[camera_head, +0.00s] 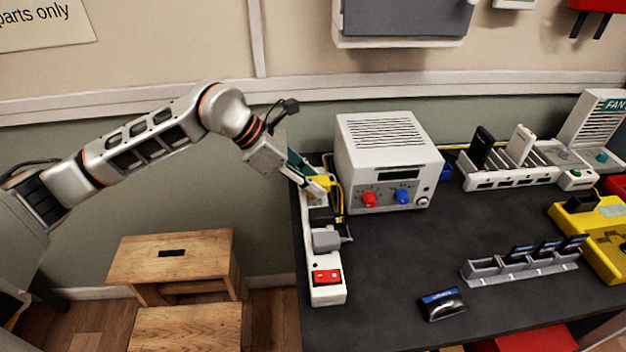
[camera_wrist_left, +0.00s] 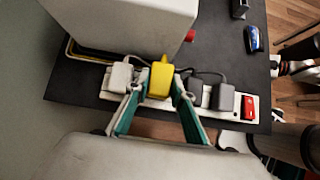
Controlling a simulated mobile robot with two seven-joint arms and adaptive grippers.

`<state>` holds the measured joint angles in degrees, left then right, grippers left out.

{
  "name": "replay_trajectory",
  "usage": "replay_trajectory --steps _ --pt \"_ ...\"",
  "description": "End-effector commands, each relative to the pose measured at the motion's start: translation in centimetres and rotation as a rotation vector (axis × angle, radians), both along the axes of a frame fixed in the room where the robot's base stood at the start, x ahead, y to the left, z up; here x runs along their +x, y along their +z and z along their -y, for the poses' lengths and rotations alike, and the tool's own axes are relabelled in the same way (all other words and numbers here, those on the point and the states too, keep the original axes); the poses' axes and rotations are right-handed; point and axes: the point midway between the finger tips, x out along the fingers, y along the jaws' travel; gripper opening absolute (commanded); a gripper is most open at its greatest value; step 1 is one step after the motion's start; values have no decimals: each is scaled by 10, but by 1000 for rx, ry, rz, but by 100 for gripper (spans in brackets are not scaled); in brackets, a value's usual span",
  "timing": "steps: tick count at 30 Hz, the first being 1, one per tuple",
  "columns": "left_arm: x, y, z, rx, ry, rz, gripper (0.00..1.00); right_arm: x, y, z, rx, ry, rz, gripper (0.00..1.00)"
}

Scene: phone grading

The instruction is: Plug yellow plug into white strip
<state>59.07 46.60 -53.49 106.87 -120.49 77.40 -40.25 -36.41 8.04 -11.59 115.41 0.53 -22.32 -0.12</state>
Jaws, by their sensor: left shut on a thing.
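The white strip (camera_head: 326,293) lies along the left edge of the dark table, with a red switch (camera_head: 326,276) at its near end. My left gripper (camera_head: 316,184) is over its far part, shut on the yellow plug (camera_head: 322,181). In the left wrist view the yellow plug (camera_wrist_left: 160,79) sits between the two fingertips (camera_wrist_left: 159,93), above the strip's row. A white plug (camera_wrist_left: 121,76) is to its left; a dark plug (camera_wrist_left: 196,86) and a grey plug (camera_wrist_left: 222,97) are to its right. Whether the yellow plug's pins are in a socket is hidden.
A white box with red and blue knobs (camera_head: 388,160) stands close to the strip's right. A yellow cable (camera_head: 338,196) runs between them. A grey slotted rack (camera_head: 520,266) and a small dark device (camera_head: 441,304) are further right. Wooden stools (camera_head: 172,262) stand left of the table.

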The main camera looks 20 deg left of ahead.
Motion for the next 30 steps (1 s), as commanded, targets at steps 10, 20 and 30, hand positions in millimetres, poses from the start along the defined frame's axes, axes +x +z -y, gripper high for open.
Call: replay_trajectory --steps 10,20,30 --pt "0 -1 0 0 0 0 0 -3 -2 0 0 0 -6 40" --pt "0 -5 0 0 0 0 0 4 -1 1 -1 -1 6 40" --pt "0 -10 0 0 0 0 0 5 -3 2 -2 -3 5 40"
